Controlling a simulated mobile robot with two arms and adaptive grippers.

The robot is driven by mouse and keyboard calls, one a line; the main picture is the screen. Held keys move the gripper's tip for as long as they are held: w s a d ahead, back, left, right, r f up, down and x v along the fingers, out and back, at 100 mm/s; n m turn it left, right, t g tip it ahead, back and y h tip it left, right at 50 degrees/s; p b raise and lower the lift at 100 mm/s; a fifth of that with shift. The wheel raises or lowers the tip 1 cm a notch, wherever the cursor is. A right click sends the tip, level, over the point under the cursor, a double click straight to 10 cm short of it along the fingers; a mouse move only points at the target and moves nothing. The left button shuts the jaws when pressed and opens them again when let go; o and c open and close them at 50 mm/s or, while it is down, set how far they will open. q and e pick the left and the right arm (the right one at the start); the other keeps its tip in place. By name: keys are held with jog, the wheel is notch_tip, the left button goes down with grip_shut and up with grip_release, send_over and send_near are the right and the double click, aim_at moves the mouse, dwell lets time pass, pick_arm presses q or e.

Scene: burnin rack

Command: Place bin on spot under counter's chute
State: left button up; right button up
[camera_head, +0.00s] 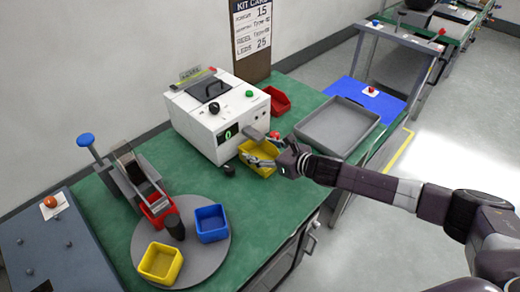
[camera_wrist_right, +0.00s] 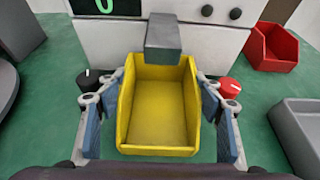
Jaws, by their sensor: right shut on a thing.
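The yellow bin (camera_head: 259,160) is on the green counter, right at the front of the white counter machine (camera_head: 215,112). In the right wrist view the bin (camera_wrist_right: 158,115) is empty and upright, and the machine's grey chute (camera_wrist_right: 163,38) overhangs its far end. My right gripper (camera_head: 268,158) is shut on the bin; in the wrist view its fingers (camera_wrist_right: 158,112) lie along the two side walls. Whether the bin's base touches the counter cannot be told. The marked spot is hidden. My left gripper is not in view.
A red bin (camera_head: 277,101) stands beside the machine. A grey tray (camera_head: 337,125) lies to the right. A grey turntable (camera_head: 205,258) holds a blue bin (camera_head: 210,223), another yellow bin (camera_head: 160,263) and a red bin (camera_head: 158,208). A black knob (camera_head: 229,169) sits close left of the gripper.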

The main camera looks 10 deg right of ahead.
jog(key=o, duration=1.1)
jog(key=shift+o, duration=0.3)
jog(key=shift+r, duration=0.1)
jog(key=shift+s+d+r, duration=0.1)
jog(key=shift+s+d, duration=0.2)
jog(key=shift+s, duration=0.15)
jog(key=b+v, duration=0.1)
jog(key=v, duration=0.8)
jog(key=shift+s+d+r, duration=0.1)
jog(key=shift+s+r, duration=0.05)
jog(key=shift+s, duration=0.1)
jog(key=shift+s+d+r+b, duration=0.3)
jog(key=shift+s+d+r, duration=0.05)
jog(key=shift+s, duration=0.15)
